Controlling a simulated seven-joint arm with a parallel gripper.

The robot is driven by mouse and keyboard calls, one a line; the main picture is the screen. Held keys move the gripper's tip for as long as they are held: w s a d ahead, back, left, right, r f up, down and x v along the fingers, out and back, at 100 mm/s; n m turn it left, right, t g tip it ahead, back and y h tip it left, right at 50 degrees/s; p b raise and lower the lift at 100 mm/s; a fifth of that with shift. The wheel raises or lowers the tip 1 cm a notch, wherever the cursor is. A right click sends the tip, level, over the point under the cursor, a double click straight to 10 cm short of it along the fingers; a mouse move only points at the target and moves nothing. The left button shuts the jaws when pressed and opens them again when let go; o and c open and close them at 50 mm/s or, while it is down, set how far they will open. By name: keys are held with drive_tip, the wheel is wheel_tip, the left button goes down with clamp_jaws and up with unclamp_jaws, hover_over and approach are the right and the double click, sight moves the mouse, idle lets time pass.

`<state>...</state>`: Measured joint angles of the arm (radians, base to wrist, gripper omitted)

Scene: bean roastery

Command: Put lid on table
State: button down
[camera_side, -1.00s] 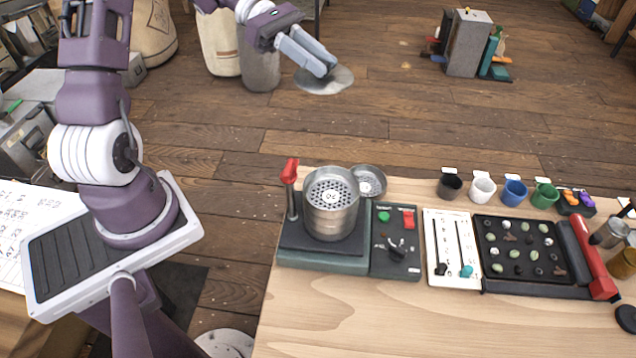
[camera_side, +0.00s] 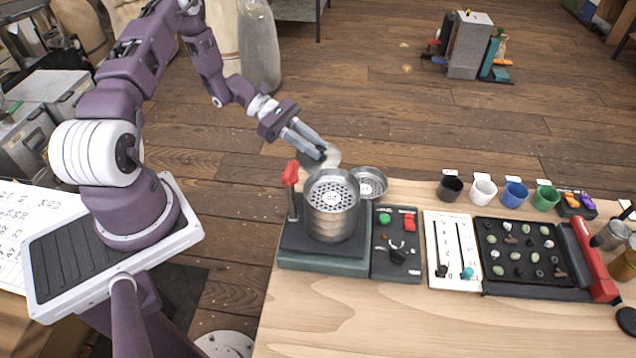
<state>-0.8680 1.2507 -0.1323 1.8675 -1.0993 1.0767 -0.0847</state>
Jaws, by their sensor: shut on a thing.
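My gripper (camera_side: 318,150) is shut on the lid (camera_side: 334,158), a pale grey disc. The fingers hide part of it, and it looks strongly tilted. The gripper holds it just behind the metal roaster drum (camera_side: 332,222) in the picture; I cannot tell its exact height. The drum has a perforated top and stands on a dark green base at the left of the wooden table (camera_side: 390,325).
A shallow round metal dish (camera_side: 369,181) sits behind the drum. A red-handled post (camera_side: 290,178) stands at its left. A switch panel (camera_side: 397,262), slider board (camera_side: 453,265) and bean tray (camera_side: 505,285) lie to the right. The table's front is clear.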

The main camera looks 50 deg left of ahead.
wheel_tip(320, 180, down, 9)
drive_tip(key=shift+f, duration=0.2)
drive_tip(key=c, duration=1.3)
unclamp_jaws()
drive_tip(key=shift+f, duration=0.1)
